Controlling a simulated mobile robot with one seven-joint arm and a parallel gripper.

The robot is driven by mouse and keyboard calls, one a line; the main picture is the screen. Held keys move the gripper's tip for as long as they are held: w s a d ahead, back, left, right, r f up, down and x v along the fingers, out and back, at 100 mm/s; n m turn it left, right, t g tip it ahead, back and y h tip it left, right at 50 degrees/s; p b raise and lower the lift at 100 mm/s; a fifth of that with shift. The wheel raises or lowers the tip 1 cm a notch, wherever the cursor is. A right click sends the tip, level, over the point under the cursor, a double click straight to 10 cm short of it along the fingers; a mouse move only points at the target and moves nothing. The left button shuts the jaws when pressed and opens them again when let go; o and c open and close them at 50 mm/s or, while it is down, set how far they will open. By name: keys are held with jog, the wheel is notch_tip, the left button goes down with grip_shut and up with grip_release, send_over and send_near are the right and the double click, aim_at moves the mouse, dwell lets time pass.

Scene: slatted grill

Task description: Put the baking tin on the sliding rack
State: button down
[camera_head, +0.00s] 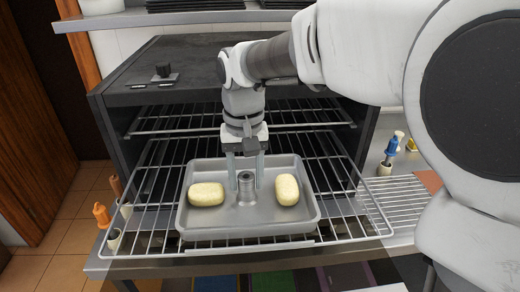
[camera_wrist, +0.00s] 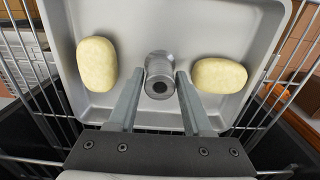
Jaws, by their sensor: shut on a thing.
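The grey rectangular baking tin (camera_head: 222,222) is over the pulled-out sliding rack (camera_head: 345,222) in the head view. It looks level and on or very close to the wires; I cannot tell if it bears fully on them. A short metal cylinder (camera_head: 246,196) stands upright in the middle of the tin, between two pale yellow loaf-like pieces (camera_head: 206,194) (camera_head: 287,189). My gripper (camera_head: 246,184) reaches down from above, its fingers closed on the two sides of the cylinder. The wrist view shows the tin (camera_wrist: 190,22), the cylinder (camera_wrist: 160,78) and my gripper (camera_wrist: 158,76) around it.
The dark oven (camera_head: 200,65) stands open behind, with another wire rack (camera_head: 180,122) higher inside. A shelf (camera_head: 180,17) runs above. A blue-topped bottle (camera_head: 389,150) stands on the right, and an orange-topped one (camera_head: 101,214) is on the left.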

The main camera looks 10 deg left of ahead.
jog(key=shift+f+b, duration=0.3)
jog(key=shift+f, duration=0.2)
jog(key=shift+c, duration=1.2)
grip_release()
notch_tip(320, 180, up, 9)
jog(key=p, duration=0.7)
jog(key=s+d+m+t+b, duration=0.1)
jog(key=s+d+t+b, duration=0.25)
jog(key=d, duration=0.95)
jog(key=s+d+f+m+t+b, duration=0.1)
jog(key=s+d+f+b, duration=0.3)
jog(key=s+d, duration=0.6)
jog(key=shift+d+f+m+t, duration=0.3)
jog(key=shift+f+t, duration=0.25)
jog(key=shift+f, duration=0.4)
